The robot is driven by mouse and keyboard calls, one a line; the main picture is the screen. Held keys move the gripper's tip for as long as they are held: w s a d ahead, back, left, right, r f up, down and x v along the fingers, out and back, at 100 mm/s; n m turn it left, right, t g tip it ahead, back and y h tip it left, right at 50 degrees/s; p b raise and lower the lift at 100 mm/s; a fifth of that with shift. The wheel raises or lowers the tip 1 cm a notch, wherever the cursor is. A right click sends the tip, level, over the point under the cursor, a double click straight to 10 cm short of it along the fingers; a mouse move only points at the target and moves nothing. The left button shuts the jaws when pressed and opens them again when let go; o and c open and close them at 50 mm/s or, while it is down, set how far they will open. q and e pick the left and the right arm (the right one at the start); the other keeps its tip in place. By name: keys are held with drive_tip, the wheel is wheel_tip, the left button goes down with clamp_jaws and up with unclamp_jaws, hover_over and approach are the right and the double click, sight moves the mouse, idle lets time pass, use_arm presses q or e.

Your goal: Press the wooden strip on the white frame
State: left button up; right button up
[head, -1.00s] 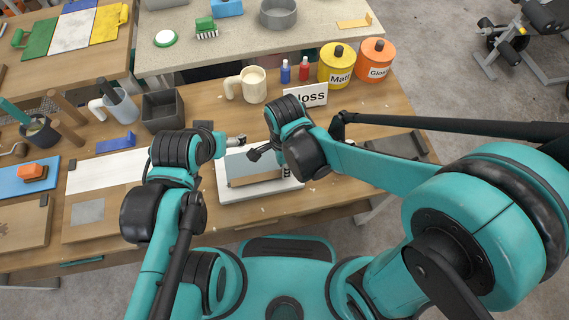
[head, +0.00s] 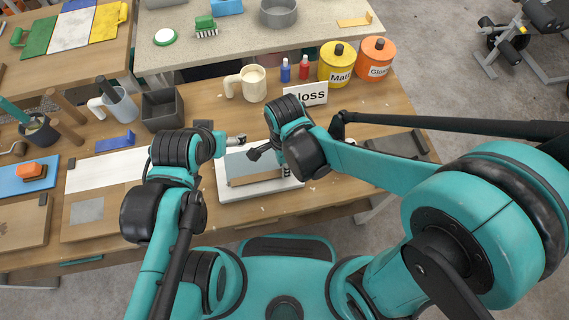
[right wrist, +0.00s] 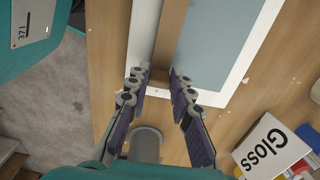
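The white frame (head: 262,190) lies on the wooden table in front of me, around a blue-grey panel (head: 236,165). The brown wooden strip (head: 257,179) lies along the frame's near side. In the right wrist view the strip (right wrist: 171,30) runs up beside the panel (right wrist: 222,38), inside the white frame (right wrist: 143,35). My right gripper (right wrist: 158,82) is open, with its fingertips on either side of the strip's near end. I cannot tell whether they touch it. My left gripper (head: 236,140) is above the frame's far left corner; its finger opening is unclear.
A Gloss sign (head: 306,94), a mug (head: 252,84), small red and blue bottles and the Matt (head: 337,64) and Gloss (head: 376,58) tins stand behind the frame. A dark square box (head: 163,110) and a white board (head: 105,170) are to the left. Small chips lie around.

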drive_tip(key=o, duration=0.4)
drive_tip(key=shift+o, duration=0.2)
wheel_tip(320, 180, up, 12)
idle(0.8)
